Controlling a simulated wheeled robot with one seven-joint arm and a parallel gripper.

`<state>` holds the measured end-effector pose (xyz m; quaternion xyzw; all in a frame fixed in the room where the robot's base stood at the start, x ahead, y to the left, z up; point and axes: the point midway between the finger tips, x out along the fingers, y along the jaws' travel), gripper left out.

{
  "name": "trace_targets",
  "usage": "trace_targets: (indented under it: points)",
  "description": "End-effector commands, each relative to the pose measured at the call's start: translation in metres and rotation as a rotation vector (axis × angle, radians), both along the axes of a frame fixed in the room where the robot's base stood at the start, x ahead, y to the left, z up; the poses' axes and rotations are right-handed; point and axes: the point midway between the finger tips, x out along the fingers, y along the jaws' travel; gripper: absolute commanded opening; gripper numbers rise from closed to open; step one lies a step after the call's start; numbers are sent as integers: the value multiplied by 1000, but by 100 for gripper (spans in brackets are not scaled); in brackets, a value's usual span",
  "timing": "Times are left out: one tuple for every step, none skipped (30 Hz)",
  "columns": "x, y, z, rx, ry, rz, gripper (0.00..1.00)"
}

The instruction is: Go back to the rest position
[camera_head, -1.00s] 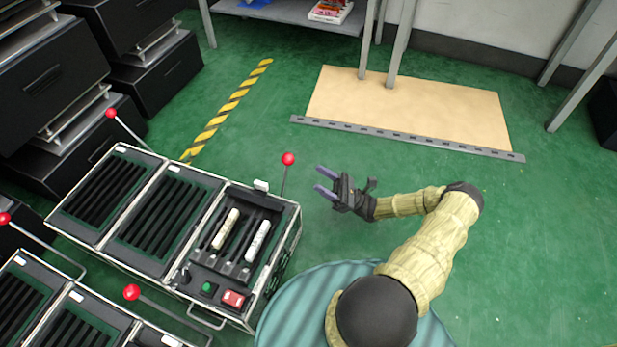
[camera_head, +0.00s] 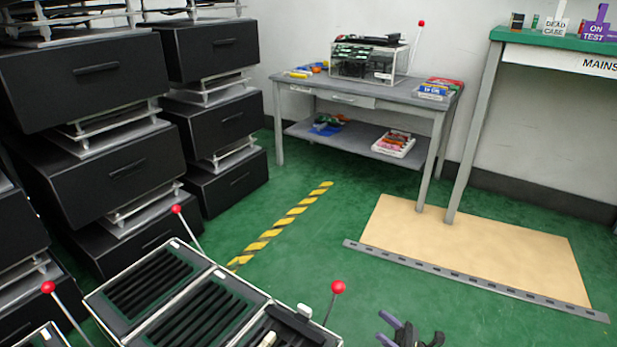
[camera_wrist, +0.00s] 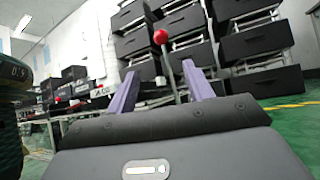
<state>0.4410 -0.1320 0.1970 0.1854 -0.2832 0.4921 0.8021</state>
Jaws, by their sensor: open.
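My gripper (camera_head: 392,330) shows at the bottom edge of the head view, to the right of the lever fixture (camera_head: 190,290). Its two purple fingers are apart, with nothing between them. In the wrist view the fingers of my gripper (camera_wrist: 160,92) also stand apart. The red ball of a lever (camera_wrist: 160,37) shows beyond and between them, not touched. In the head view a red-knobbed lever (camera_head: 337,287) rises at the fixture's right end, left of my gripper. Most of my arm is out of the head view.
Stacked black drawer cabinets (camera_head: 85,150) stand at the left. A grey table (camera_head: 420,92) with a cased device is at the back. A green-topped bench (camera_head: 520,38) is at the back right. A tan board (camera_head: 480,245) with a grey strip lies on the green floor.

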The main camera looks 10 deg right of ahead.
Motion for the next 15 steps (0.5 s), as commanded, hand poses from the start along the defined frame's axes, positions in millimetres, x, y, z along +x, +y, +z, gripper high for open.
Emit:
trace_targets:
  points:
    - [1, 3, 5, -17, 2, 15, 52]
    - [1, 6, 9, -32, 4, 27, 52]
    - [1, 11, 15, -58, 6, 49, 52]
    - [1, 16, 20, -82, 9, 69, 52]
    - [2, 22, 26, -113, 13, 92, 52]
    - [1, 30, 34, -158, 15, 127, 52]
    - [1, 37, 41, -198, 18, 156, 52]
    - [0, 44, 47, -238, 19, 186, 52]
    - [-2, 54, 56, -296, 20, 228, 52]
    - [-4, 61, 62, -341, 21, 259, 52]
    - [-6, 67, 68, -385, 18, 289, 52]
    - [-9, 75, 75, -443, 15, 328, 52]
    - [-11, 80, 81, -487, 10, 357, 52]
    - [-14, 86, 86, -531, 6, 386, 52]
    - [-18, 92, 94, -591, -1, 422, 52]
